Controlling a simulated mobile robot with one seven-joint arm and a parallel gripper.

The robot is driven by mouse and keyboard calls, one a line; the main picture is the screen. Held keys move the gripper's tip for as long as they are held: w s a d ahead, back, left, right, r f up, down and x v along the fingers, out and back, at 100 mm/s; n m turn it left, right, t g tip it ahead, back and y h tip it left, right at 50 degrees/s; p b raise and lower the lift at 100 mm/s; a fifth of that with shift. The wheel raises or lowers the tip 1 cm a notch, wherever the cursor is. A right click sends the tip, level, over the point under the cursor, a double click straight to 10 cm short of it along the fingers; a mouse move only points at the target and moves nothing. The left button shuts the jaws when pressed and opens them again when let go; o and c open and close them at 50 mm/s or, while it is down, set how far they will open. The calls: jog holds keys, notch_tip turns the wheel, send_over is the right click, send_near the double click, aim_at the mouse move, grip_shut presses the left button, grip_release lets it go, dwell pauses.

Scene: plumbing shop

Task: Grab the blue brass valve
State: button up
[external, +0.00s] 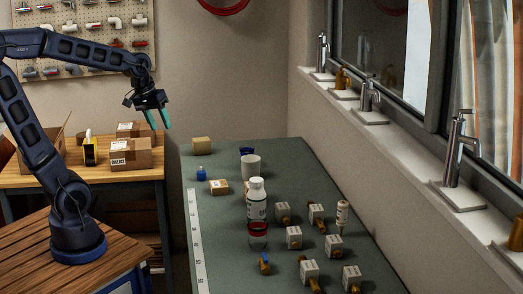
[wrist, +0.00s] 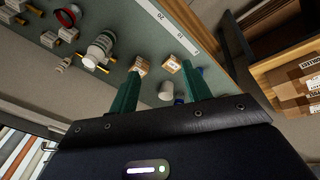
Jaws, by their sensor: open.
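A small valve with a blue part and a brass-coloured body (external: 264,264) lies near the front of the green-grey table (external: 225,235), just in front of the red-rimmed jar. I cannot make it out clearly in the wrist view. My gripper (external: 159,118) is open and empty, with its two green fingers apart, high to the left of the table's far end. It is well away from the valve. In the wrist view, my gripper (wrist: 158,82) shows its fingers spread, with the table beyond them.
A white bottle (external: 257,198) and a red-rimmed jar (external: 258,236) stand mid-table. Several white labelled boxes with brass pieces, one here (external: 294,237), stand to the right. A white cup (external: 251,167) and small blue bottle (external: 201,173) are farther back. The windowsill (external: 400,143) bounds the right.

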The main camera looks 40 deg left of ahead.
jog(key=w+d+f+n+g, duration=0.1)
jog(key=w+d+f+g, duration=0.2)
jog(key=d, duration=0.8)
jog(key=n+g+h, duration=0.1)
jog(key=n+g, duration=0.2)
jog(key=n, duration=0.3)
send_near(265, 255)
jog(key=d, duration=0.1)
jog(key=x, duration=0.5)
jog(key=shift+w+a+f, duration=0.1)
jog(key=shift+s+a+x, duration=0.1)
jog(key=shift+a+x, duration=0.1)
jog(key=shift+x, duration=1.25)
jog(key=shift+s+a+x, duration=0.15)
jog(key=shift+x, duration=1.3)
grip_shut()
